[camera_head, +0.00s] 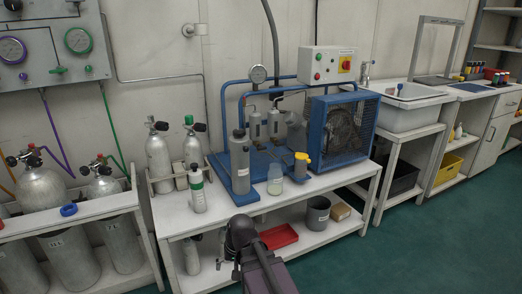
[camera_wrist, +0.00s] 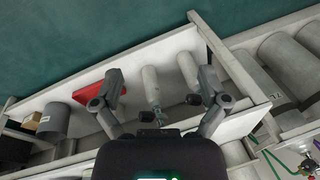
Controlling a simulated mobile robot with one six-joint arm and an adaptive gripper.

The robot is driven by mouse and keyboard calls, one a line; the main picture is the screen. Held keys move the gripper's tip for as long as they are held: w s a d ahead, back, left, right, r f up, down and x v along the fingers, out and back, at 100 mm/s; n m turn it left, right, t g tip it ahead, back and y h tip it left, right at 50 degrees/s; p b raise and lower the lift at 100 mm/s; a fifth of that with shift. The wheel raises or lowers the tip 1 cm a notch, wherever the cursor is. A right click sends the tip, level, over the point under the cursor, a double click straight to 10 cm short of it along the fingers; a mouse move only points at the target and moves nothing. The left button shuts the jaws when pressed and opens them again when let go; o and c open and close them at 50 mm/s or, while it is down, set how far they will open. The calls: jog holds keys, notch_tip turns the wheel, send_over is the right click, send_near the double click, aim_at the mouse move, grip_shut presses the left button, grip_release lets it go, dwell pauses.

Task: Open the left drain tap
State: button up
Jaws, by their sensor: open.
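The compressor unit with its blue frame (camera_head: 225,105) stands on the white bench in the head view. Two small grey filter bowls, the left one (camera_head: 255,127) and the right one (camera_head: 273,123), sit at its front left with thin pipes above them. Any drain tap under them is too small to make out, and I cannot tell its position. My gripper (camera_wrist: 161,73) is open and empty in the wrist view, its fingers spread wide. It points down toward the lower shelf, apart from the filter bowls. In the head view my dark arm rises in front of the bench.
A tall grey cylinder (camera_head: 240,162), a jar (camera_head: 275,181) and a yellow-topped item (camera_head: 301,165) stand near the bench's front. The lower shelf holds a red tray (camera_head: 278,237), a grey pot (camera_head: 317,214) and pale bottles (camera_wrist: 152,88). Floor in front is clear.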

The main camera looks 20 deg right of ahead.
jog(key=w+d+r+m+t+y, duration=0.3)
jog(key=w+r+m+t+y, duration=0.15)
jog(key=w+m, duration=0.5)
jog(key=m+t+h+p, duration=0.1)
jog(key=m+t+h, duration=0.5)
jog(key=m+t, duration=1.15)
send_near(262, 147)
jog(key=s+r+m+g, duration=0.4)
jog(key=s+m+g, duration=0.1)
jog(key=m+g, duration=0.1)
jog(key=shift+d, duration=0.25)
jog(key=w, duration=1.3)
jog(key=shift+w+a, duration=0.3)
jog(key=shift+w, duration=0.05)
